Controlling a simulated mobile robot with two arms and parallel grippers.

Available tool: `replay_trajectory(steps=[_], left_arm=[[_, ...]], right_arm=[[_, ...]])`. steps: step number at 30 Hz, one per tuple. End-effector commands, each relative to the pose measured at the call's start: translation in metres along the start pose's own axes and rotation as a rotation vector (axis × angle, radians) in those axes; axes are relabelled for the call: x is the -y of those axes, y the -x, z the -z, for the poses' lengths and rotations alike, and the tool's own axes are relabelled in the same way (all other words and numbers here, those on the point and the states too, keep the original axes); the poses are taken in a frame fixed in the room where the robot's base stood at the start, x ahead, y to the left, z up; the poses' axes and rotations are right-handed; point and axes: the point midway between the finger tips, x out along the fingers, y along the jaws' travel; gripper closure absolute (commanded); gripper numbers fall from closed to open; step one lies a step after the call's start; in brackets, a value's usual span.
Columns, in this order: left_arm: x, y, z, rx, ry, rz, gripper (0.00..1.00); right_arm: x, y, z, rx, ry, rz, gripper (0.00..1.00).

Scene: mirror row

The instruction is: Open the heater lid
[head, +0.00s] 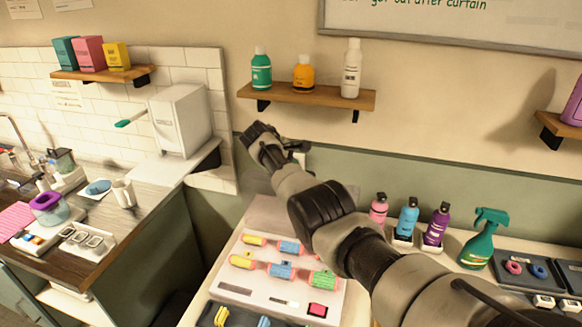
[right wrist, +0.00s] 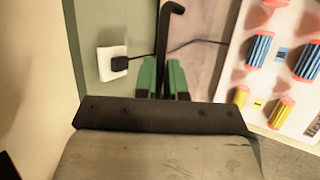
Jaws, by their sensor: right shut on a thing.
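A white tray-like unit (head: 237,282) with yellow, blue and green rollers and a pink button sits on the counter in the head view. It looks like the heater; I cannot make out a separate lid. Part of it shows at right in the right wrist view (right wrist: 273,92). My right gripper (head: 256,133) is above and behind the unit, near the wall. In the right wrist view its green fingertips (right wrist: 163,78) are shut on a thin black hooked rod (right wrist: 164,35), whose bent end points away from the gripper. My left gripper is not in view.
A wall socket (right wrist: 111,63) with a black plug and cord is close by the gripper. A wooden shelf (head: 310,96) with bottles hangs above. Bottles and a green spray bottle (head: 484,240) stand right. A white box with green handle (head: 180,120) stands left.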

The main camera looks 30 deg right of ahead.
Motion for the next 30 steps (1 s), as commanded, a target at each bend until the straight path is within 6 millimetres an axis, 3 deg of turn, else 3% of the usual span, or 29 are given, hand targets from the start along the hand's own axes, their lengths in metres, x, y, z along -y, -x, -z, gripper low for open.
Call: replay_trajectory(steps=[6,7,12,23,30], left_arm=[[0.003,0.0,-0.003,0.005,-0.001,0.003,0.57],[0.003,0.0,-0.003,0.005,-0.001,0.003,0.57],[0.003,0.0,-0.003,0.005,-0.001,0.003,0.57],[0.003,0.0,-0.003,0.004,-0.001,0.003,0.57],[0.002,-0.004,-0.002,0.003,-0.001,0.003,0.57]], right_arm=[[-0.002,0.002,0.0,-0.002,0.0,-0.005,1.0],[-0.002,0.002,0.0,-0.002,0.0,-0.006,0.88],[-0.002,0.002,0.0,-0.001,0.0,-0.004,0.64],[-0.001,0.006,0.001,-0.002,-0.001,-0.004,0.64],[0.0,0.04,0.002,-0.005,-0.002,-0.007,0.64]])
